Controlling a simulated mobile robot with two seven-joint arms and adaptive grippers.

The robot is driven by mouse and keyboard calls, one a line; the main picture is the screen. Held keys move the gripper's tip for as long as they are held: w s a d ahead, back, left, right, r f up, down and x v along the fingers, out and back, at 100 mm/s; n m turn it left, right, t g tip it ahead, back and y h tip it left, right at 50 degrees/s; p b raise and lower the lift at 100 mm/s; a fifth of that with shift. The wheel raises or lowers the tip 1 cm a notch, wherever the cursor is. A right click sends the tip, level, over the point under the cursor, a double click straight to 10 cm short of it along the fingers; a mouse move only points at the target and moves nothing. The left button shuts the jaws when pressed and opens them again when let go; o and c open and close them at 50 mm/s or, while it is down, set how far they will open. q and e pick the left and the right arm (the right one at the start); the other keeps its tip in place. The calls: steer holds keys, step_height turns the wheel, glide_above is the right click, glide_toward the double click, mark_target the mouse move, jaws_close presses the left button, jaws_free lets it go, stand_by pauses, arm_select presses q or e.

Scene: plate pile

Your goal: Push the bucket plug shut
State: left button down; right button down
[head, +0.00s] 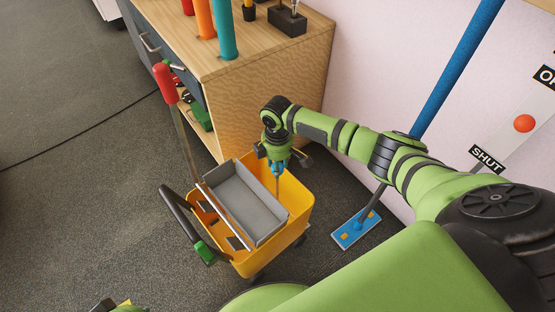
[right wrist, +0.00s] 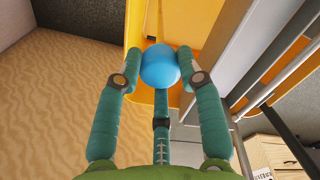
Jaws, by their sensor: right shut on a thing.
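The yellow mop bucket (head: 240,262) stands on the floor in the head view, with a grey wringer box (head: 245,207) in it. My right gripper (head: 277,163) is over the bucket's far right corner, pointing down. It is shut on a blue round knob (right wrist: 160,68), which sits between its teal fingers in the right wrist view. A thin rod (head: 277,186) runs down from the knob into the bucket. The plug's lower end is hidden inside. My left gripper cannot be made out.
A wooden cabinet (head: 270,95) stands close behind the bucket. A blue-handled mop (head: 356,229) leans at the wall on the right. A white panel with a red ball (head: 524,123) and a SHUT label (head: 488,159) is at the right.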

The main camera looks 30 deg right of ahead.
steer(key=shift+s+f, duration=0.1)
steer(key=shift+f, duration=0.05)
steer(key=c, duration=0.8)
jaws_free()
steer(key=shift+f, duration=0.1)
step_height(320, 180, up, 12)
steer(key=shift+r, duration=0.1)
